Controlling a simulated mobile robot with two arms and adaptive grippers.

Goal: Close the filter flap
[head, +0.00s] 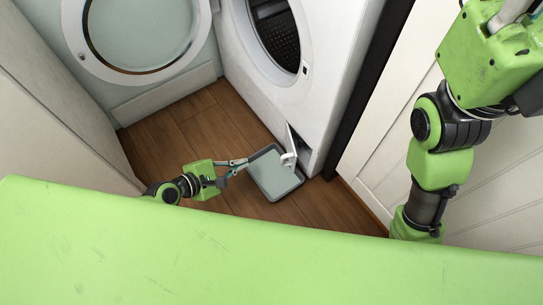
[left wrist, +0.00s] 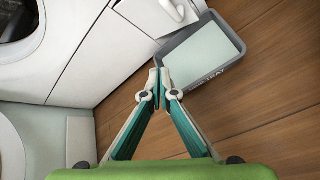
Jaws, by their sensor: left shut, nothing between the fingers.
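The white washing machine (head: 262,88) shows in the head view, with a dark opening low at its right corner. A small white part (head: 289,158), which seems to belong to the filter flap, sticks out at this opening above the tray. A white part also shows at the top of the left wrist view (left wrist: 172,10). How far the flap is open I cannot tell. My left gripper (head: 245,162) is low over the floor, left of the flap and at the tray's left edge. Its fingertips (left wrist: 160,76) are together and empty. My right gripper is out of view.
A grey-rimmed tray (head: 285,196) with a pale inside lies on the wooden floor (head: 180,130) below the flap. White cabinet panels bound the floor on both sides. My right arm hangs at the right.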

